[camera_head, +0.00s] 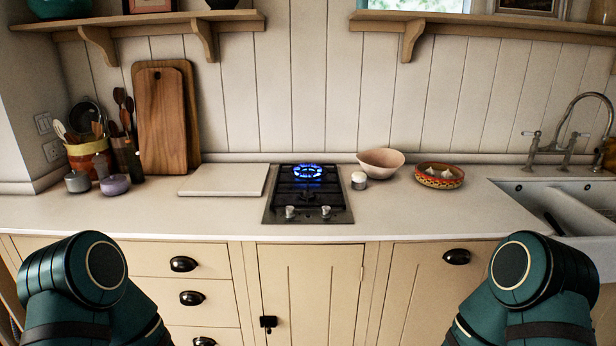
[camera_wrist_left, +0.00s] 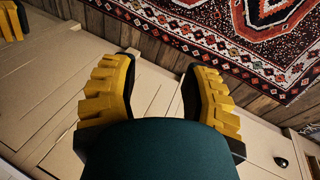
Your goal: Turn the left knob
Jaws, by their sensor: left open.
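The small gas hob (camera_head: 301,194) is set into the white worktop in the head view. Two silver knobs sit at its front edge: the left knob (camera_head: 290,212) and the right knob (camera_head: 326,212). A blue flame (camera_head: 308,171) burns on the rear burner. My left gripper (camera_wrist_left: 160,68) shows in the left wrist view with its yellow ridged fingers spread apart and nothing between them. It is down in front of the cabinets, away from the hob.
A white board (camera_head: 224,180) lies left of the hob. A pink bowl (camera_head: 381,162), small white-lidded jar (camera_head: 359,181) and patterned bowl (camera_head: 439,176) stand right of it. The worktop's front strip is clear. Cabinet handles (camera_head: 457,257) stick out below. A patterned rug (camera_wrist_left: 250,35) covers the floor.

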